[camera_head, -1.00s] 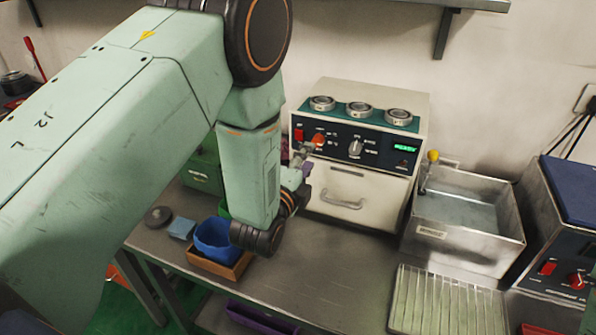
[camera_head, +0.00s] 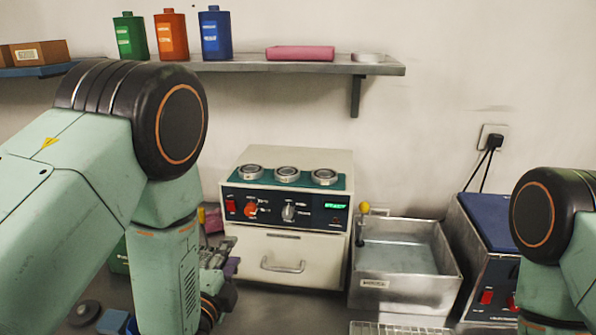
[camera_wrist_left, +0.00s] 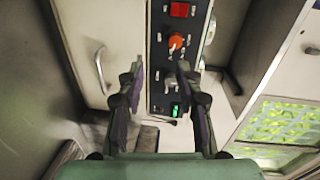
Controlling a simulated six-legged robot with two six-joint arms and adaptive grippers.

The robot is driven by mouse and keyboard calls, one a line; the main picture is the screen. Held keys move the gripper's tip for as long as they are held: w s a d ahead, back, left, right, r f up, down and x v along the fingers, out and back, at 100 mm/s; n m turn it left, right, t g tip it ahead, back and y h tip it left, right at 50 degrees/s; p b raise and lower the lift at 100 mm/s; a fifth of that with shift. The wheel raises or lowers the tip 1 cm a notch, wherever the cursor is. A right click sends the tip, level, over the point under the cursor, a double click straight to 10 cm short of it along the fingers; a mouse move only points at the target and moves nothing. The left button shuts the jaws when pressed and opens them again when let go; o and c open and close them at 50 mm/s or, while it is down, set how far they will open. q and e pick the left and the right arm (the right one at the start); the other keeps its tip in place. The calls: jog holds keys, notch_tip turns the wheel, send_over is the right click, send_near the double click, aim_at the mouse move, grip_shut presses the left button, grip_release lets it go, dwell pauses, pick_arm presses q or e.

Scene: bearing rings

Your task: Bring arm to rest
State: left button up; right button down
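My left arm comes in from the left in the head view. Its gripper (camera_head: 222,262) is partly hidden behind the forearm, in front of the left side of the cream oven-like machine (camera_head: 290,262). In the left wrist view the two fingers of my left gripper (camera_wrist_left: 160,75) stand apart with nothing between them. Beyond them is the machine's dark panel with a red switch (camera_wrist_left: 179,10), an orange knob (camera_wrist_left: 176,41) and a green display. Part of my right arm shows at the right edge of the head view; its gripper is out of frame.
Three bearing rings (camera_head: 287,173) sit on top of the machine. A metal basin (camera_head: 405,295) stands right of it, then a blue-topped device (camera_head: 485,225). A shelf (camera_head: 300,65) above holds green, orange and blue bottles (camera_head: 216,33). A blue bin (camera_head: 113,322) is low at left.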

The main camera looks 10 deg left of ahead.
pick_arm(q)
jog(key=s+a+f+n+g, duration=0.1)
jog(key=s+f+n+g, duration=0.1)
jog(key=s+f+n, duration=0.1)
jog(key=s+a+f+n+g, duration=0.1)
jog(key=s+f+n+g, duration=0.2)
jog(key=s+f, duration=0.3)
jog(key=s+a+f+n+g, duration=0.1)
jog(key=s+f+n+g, duration=0.1)
jog(key=f, duration=0.5)
jog(key=shift+s+f+n+g+y, duration=0.1)
jog(key=shift+s+n+g+y, duration=0.15)
jog(key=shift+s, duration=0.4)
jog(key=shift+s+f+n+g+y, duration=0.15)
jog(key=shift+s+g, duration=0.2)
jog(key=shift+s, duration=0.3)
jog(key=s+f+n+g+b, duration=0.1)
jog(key=s+f+n+g, duration=0.35)
jog(key=s, duration=0.65)
jog(key=s+f+n+g, duration=0.3)
jog(key=s+n+g, duration=0.15)
jog(key=s, duration=0.65)
notch_tip(320, 180, down, 9)
jog(key=b, duration=0.9)
jog(key=shift+w+a+f+h, duration=0.15)
jog(key=shift+h, duration=0.15)
